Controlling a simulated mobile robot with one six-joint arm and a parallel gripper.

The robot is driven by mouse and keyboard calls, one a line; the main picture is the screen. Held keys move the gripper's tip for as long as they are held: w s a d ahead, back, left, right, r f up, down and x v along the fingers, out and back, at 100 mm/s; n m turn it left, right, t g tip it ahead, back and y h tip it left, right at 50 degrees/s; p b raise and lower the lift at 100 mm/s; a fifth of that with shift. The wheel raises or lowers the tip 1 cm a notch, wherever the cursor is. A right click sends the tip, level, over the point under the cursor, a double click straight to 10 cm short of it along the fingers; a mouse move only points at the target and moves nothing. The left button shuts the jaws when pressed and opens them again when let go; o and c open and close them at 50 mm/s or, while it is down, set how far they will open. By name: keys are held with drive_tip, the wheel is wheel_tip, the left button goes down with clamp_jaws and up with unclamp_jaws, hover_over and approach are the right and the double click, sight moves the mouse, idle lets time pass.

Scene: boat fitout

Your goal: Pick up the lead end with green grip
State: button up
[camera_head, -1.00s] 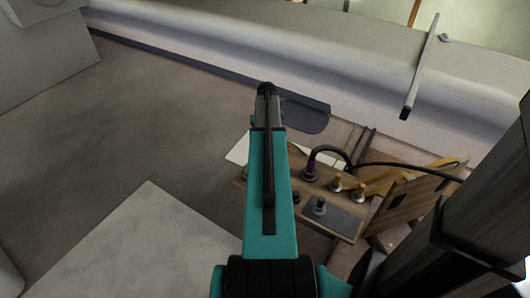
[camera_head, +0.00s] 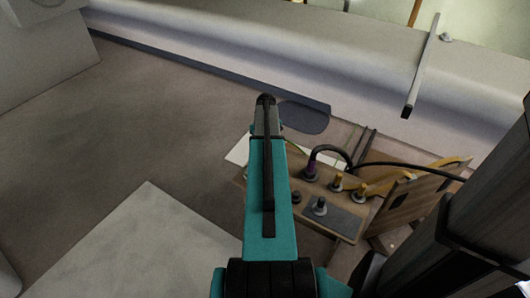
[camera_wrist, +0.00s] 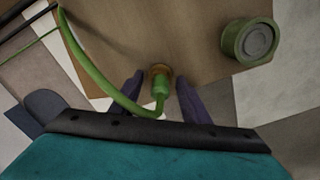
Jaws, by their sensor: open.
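The lead end with the green grip (camera_wrist: 160,88) stands on a wooden panel in the wrist view, at a brass-coloured ring. Its green cable (camera_wrist: 92,72) curves away to the upper left. My gripper (camera_wrist: 160,78) is open, with one dark finger on each side of the green grip. Small gaps show between the fingers and the grip.
A green round fitting (camera_wrist: 250,41) stands right of the gripper on the panel. Open floor (camera_head: 130,130) lies left.

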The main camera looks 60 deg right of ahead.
idle(0.4)
clamp_jaws()
drive_tip(key=shift+r+p, duration=1.05)
drive_tip(key=shift+r, duration=4)
